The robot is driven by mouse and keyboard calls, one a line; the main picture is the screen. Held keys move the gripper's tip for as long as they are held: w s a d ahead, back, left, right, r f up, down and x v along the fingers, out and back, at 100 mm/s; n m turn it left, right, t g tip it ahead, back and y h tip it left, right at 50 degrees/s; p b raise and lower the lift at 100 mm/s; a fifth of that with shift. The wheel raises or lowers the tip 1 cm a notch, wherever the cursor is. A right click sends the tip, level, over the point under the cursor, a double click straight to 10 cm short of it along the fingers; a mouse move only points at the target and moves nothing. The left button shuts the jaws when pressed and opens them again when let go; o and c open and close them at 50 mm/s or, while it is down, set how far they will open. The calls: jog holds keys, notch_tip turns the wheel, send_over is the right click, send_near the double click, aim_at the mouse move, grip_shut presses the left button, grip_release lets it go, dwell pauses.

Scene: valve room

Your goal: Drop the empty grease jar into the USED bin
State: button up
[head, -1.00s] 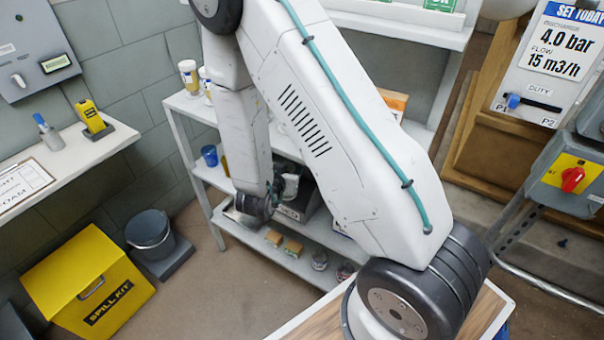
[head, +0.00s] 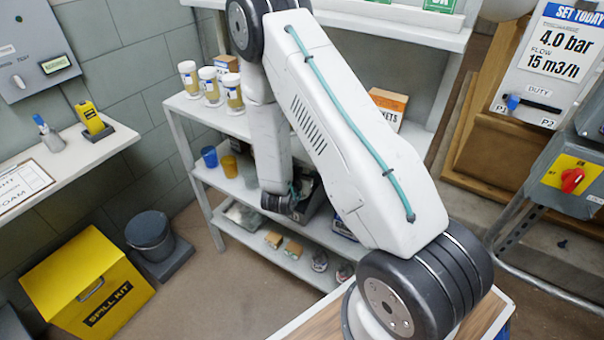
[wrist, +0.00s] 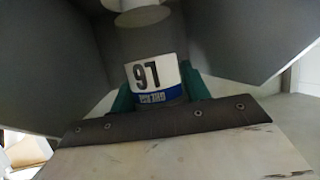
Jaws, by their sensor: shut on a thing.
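My gripper (wrist: 158,95) is shut on the grease jar (wrist: 152,52), a grey cylinder with a white and blue label. Teal fingers press on both sides of the jar. Dark grey walls of a bin (wrist: 240,40) spread left and right of the jar in the wrist view. In the head view a dark grey bin (head: 316,203) stands on the middle shelf, partly hidden by my arm, with my gripper (head: 298,187) at it. I cannot read USED on it or tell how deep the jar is.
The rack's top shelf holds several yellowish sample jars (head: 211,86). A blue cup (head: 209,157) and an orange cup (head: 229,166) stand left of my arm. A cardboard box (head: 390,106) is at the right. A yellow spill kit (head: 85,285) and a bucket (head: 149,235) stand on the floor.

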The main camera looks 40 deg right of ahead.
jog(key=shift+f, duration=0.4)
jog(key=shift+f, duration=0.2)
jog(key=o, duration=1.2)
jog(key=shift+r, duration=0.1)
